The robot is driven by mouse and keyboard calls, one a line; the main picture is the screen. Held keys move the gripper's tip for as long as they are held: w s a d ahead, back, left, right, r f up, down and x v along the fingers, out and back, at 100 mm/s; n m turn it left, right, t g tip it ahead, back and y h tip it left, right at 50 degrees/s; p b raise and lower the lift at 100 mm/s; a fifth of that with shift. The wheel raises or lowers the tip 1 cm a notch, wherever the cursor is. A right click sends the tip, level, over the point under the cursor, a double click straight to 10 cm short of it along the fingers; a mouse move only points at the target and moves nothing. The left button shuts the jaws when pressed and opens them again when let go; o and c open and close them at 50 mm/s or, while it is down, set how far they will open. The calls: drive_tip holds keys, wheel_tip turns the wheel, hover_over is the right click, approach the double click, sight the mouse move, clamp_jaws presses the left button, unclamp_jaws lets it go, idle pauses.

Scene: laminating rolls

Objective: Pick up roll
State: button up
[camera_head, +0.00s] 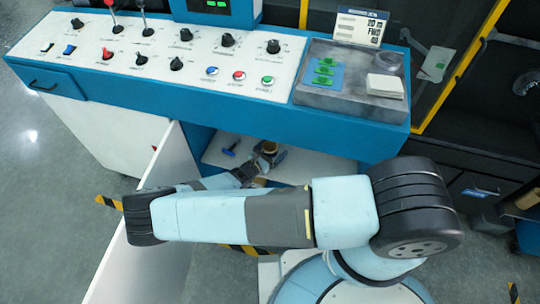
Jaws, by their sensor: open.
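My arm reaches under the blue control console to a light shelf (310,168). My gripper (268,157) is there, small and dark in the view, with its jaws open. A small brown, round-topped thing (270,147), which looks like a roll, stands at the gripper's fingers. I cannot tell whether the fingers touch it. A tan piece (259,182) shows just below the gripper, partly hidden by my arm; I cannot tell whether it is another roll.
A blue-handled tool (230,150) lies on the shelf left of the gripper. An open white door panel (150,225) stands at the left. The console (200,110) overhangs the shelf. The shelf's right part looks clear. A tan cylinder (527,197) is at the far right.

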drive_tip(key=c, duration=1.1)
drive_tip(key=shift+r, duration=0.6)
drive_tip(key=s+a+r, duration=0.2)
drive_tip(key=s+r, duration=0.2)
drive_tip(key=s+a+r, duration=0.3)
drive_tip(key=s+r, duration=0.1)
drive_tip(key=s+a+r, duration=0.2)
drive_tip(key=s+r, duration=0.1)
drive_tip(key=s, duration=0.1)
drive_tip(key=shift+a+r, duration=0.2)
drive_tip(key=shift+r, duration=0.2)
